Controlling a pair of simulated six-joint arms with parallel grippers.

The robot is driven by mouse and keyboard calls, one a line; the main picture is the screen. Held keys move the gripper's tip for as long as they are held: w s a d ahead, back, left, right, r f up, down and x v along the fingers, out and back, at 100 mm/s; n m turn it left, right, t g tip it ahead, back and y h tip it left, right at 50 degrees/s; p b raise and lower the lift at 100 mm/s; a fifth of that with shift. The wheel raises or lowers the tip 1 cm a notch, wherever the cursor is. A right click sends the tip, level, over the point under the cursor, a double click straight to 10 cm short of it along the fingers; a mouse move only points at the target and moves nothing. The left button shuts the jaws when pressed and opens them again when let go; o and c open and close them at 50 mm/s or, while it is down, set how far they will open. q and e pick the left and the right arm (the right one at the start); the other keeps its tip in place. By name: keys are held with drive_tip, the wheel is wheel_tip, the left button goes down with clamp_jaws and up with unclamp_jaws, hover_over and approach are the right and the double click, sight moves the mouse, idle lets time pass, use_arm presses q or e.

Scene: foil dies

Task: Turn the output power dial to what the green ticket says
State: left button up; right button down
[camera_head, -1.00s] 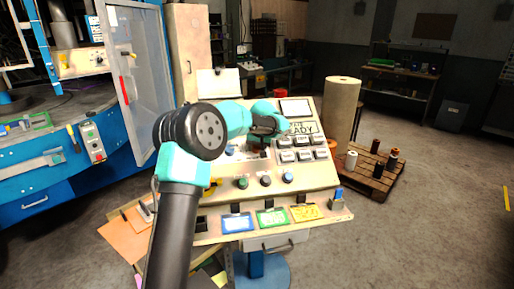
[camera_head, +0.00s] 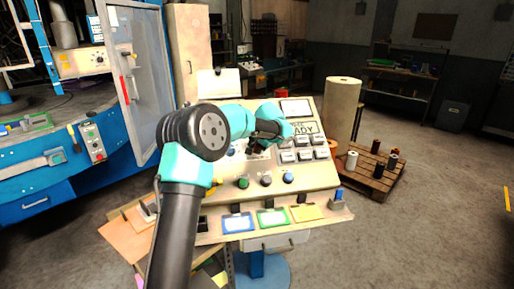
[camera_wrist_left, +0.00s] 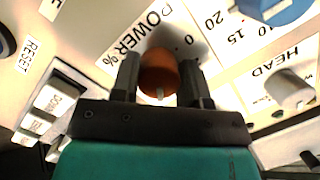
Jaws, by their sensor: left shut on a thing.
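The output power dial (camera_wrist_left: 159,72) is an orange knob beside the printed word POWER % in the left wrist view. A pale pointer mark shows on the knob's side toward my gripper. My left gripper (camera_wrist_left: 160,82) is shut on the dial, one dark finger on each side. In the head view my left gripper (camera_head: 258,143) is at the sloped panel and hides the dial. The green ticket (camera_head: 272,218) stands in the row on the panel's lower ledge, between a blue and a yellow ticket. Its writing is too small to read. My right gripper is not in view.
The console panel (camera_head: 315,176) carries several push buttons right of my gripper and a row of small round knobs below. A blue knob (camera_wrist_left: 268,8) and a grey HEAD knob (camera_wrist_left: 291,90) sit close by in the left wrist view. A pallet with spools (camera_head: 372,172) stands right.

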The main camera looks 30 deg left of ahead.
use_arm(q)
drive_tip(key=shift+m, duration=0.8)
drive_tip(key=o, duration=0.9)
drive_tip(key=shift+o, duration=0.2)
drive_tip(key=v, duration=1.7)
drive_tip(key=shift+d, duration=0.35)
drive_tip(key=shift+s, duration=0.1)
